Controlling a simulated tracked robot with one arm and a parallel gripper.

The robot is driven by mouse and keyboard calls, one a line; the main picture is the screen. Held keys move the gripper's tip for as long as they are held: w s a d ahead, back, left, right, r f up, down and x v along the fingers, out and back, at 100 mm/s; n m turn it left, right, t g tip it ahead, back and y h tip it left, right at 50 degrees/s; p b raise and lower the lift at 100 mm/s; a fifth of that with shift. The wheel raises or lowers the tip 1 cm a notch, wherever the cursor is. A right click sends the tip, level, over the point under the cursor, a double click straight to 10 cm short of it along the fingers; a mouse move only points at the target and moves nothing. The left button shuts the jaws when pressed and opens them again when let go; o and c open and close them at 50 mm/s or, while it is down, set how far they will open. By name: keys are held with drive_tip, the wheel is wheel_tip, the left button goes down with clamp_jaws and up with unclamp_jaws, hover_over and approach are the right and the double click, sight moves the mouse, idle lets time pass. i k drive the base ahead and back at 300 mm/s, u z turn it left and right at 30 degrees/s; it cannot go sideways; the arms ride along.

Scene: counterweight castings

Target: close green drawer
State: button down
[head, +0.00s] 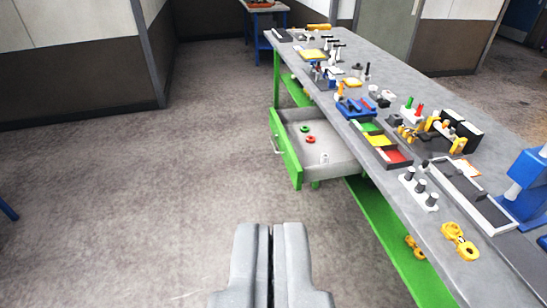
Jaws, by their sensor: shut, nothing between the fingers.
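The green drawer (286,152) is pulled out from under the workbench, toward the left. Its green front carries a pale handle (275,145). Inside it lie a green ring (305,128), a red ring (310,139) and a small white piece (324,158). My gripper (271,228) is at the bottom centre, its two grey fingers shut and empty. In the picture it is below the drawer and apart from it, over the floor.
The long grey workbench (375,105) with a green lower shelf (385,225) fills the right side. Its top holds several parts, including a tray with coloured compartments (380,142) and yellow castings (460,241). The floor (140,190) to the left is clear.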

sight(302, 158)
drive_tip(key=u, duration=0.35)
drive_tip(key=i, duration=1.85)
drive_tip(key=z, duration=0.5)
